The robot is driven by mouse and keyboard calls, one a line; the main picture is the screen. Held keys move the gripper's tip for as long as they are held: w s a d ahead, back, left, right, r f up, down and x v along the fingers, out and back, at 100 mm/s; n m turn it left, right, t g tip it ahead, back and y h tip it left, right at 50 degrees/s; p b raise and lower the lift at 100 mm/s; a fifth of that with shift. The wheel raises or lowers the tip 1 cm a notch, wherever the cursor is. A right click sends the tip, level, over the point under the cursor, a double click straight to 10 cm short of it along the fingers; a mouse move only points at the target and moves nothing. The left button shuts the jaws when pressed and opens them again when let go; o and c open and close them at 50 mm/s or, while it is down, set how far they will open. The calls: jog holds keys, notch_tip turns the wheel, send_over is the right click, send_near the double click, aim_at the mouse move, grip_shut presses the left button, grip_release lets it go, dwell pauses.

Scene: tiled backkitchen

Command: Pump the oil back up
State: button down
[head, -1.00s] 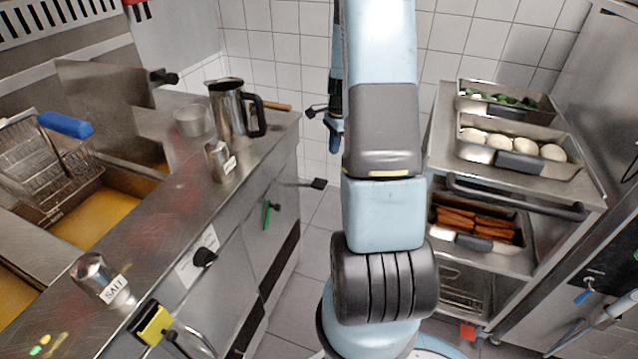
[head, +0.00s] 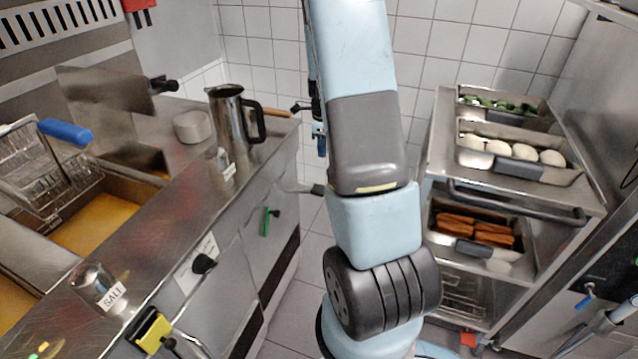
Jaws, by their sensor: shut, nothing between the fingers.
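The fryer stands at left, with golden oil (head: 98,222) in its vat and a wire basket (head: 60,180) with a blue handle above it. On the fryer's front are a black knob (head: 203,263), a green-handled lever (head: 265,221) and a black-ended lever (head: 312,188). A yellow and black fitting (head: 150,328) sits at the lower front edge. I cannot tell which of these works the pump. My gripper (head: 319,142) hangs near the tiled back wall, beyond the counter's right end, partly hidden by my arm. It is small and apart from the levers; it looks shut and empty.
A steel jug (head: 229,118), a small round pot (head: 192,126) and shakers, one labelled SALT (head: 97,288), stand on the counter. At right a steel cart (head: 440,135) carries trays of greens, white balls and sausages. A floor gap lies between.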

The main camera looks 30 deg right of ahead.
aim_at(320, 189)
jog(key=shift+a+r+m, duration=0.4)
jog(key=shift+a+m, duration=0.05)
jog(key=shift+m, duration=0.45)
notch_tip(320, 189, down, 13)
jog(key=shift+f, duration=0.55)
